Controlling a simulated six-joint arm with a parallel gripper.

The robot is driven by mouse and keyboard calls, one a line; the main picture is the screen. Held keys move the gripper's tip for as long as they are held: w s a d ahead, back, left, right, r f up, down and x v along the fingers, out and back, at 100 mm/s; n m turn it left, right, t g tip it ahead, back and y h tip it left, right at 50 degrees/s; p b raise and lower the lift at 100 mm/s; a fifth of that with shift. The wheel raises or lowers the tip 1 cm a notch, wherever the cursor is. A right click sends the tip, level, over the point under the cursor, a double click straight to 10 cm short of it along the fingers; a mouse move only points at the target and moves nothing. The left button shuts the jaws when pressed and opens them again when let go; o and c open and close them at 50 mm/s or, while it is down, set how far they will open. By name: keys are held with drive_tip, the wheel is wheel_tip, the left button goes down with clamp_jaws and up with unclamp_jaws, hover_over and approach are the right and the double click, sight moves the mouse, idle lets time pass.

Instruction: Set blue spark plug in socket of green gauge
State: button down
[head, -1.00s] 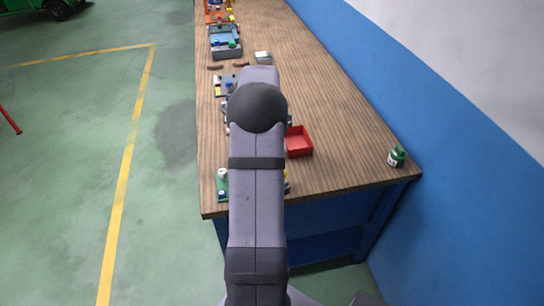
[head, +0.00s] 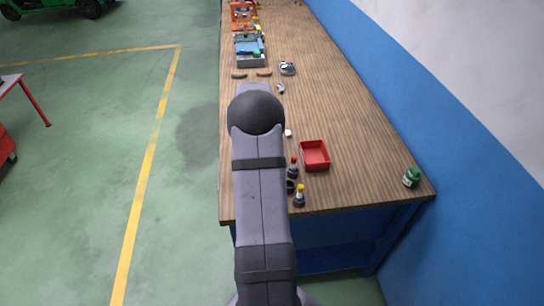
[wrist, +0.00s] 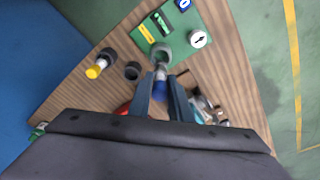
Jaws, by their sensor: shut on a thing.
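In the wrist view my gripper (wrist: 161,78) is shut on the blue spark plug (wrist: 160,86). Its blue body shows between the fingers and its pale tip points up the picture. The green gauge (wrist: 180,32) lies on the bench just beyond the fingertips, with a white dial at its right. Its round grey socket (wrist: 161,53) is right in front of the plug tip. I cannot tell whether the tip has entered the socket or is above it. In the head view my arm hides the gripper, plug and gauge.
A black bottle with a yellow cap (head: 299,197), a dark cup (wrist: 132,71) and a red-capped bottle (head: 293,168) stand near the gauge. A red tray (head: 315,156) lies behind them. A green bottle (head: 412,177) is near the right corner. The bench's right side is mostly clear.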

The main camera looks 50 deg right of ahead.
drive_tip(key=shift+f, duration=0.15)
drive_tip(key=shift+f+b, duration=2.3)
drive_tip(key=shift+f, duration=0.85)
drive_tip(key=shift+f, duration=0.4)
idle(0.5)
drive_tip(key=c, duration=1.6)
unclamp_jaws()
drive_tip(key=shift+o, duration=0.8)
drive_tip(key=shift+o, duration=1.4)
drive_tip(key=shift+r, duration=0.2)
